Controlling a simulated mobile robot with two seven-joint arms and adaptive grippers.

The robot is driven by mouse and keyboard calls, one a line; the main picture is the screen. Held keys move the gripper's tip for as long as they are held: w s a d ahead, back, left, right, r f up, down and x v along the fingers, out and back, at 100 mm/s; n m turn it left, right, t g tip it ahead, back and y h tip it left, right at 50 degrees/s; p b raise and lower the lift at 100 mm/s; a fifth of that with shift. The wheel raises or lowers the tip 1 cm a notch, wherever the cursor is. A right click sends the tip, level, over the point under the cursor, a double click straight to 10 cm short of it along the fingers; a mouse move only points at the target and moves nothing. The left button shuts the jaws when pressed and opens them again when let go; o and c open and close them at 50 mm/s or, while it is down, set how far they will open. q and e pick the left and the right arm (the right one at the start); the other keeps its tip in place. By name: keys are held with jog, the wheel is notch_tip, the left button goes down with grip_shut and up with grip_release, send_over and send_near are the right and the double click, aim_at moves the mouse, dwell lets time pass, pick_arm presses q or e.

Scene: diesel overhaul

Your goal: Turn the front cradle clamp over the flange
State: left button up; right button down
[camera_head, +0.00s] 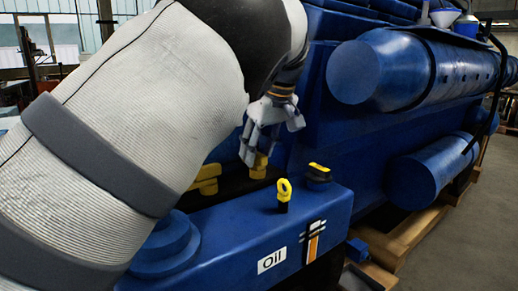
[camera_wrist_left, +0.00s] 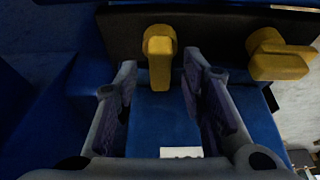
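Two yellow clamps show on the dark ledge behind the blue oil housing. One clamp (camera_head: 258,168) is right below my left gripper (camera_head: 256,152); the other clamp (camera_head: 207,180) is to its left, partly behind my arm. In the left wrist view, the nearer clamp (camera_wrist_left: 160,62) lies ahead of and between the fingertips of my left gripper (camera_wrist_left: 159,72), with a gap on each side. The second clamp (camera_wrist_left: 279,57) is off to the right there. My left gripper is open. I cannot tell which clamp is the front one. The flange is not clearly made out. My right gripper is not in view.
The blue housing (camera_head: 235,222) has an "Oil" label (camera_head: 272,260). A yellow ring handle (camera_head: 284,193) and a black and yellow cap (camera_head: 318,174) stand up from its top, near my gripper. A blue engine with a large cylinder (camera_head: 385,68) fills the right side.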

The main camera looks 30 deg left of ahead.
pick_arm(q)
jog(key=shift+r, duration=0.1)
jog(key=v, duration=1.1)
jog(key=shift+s+d+r, duration=0.15)
jog(key=shift+d+r, duration=0.1)
jog(key=shift+r, duration=0.1)
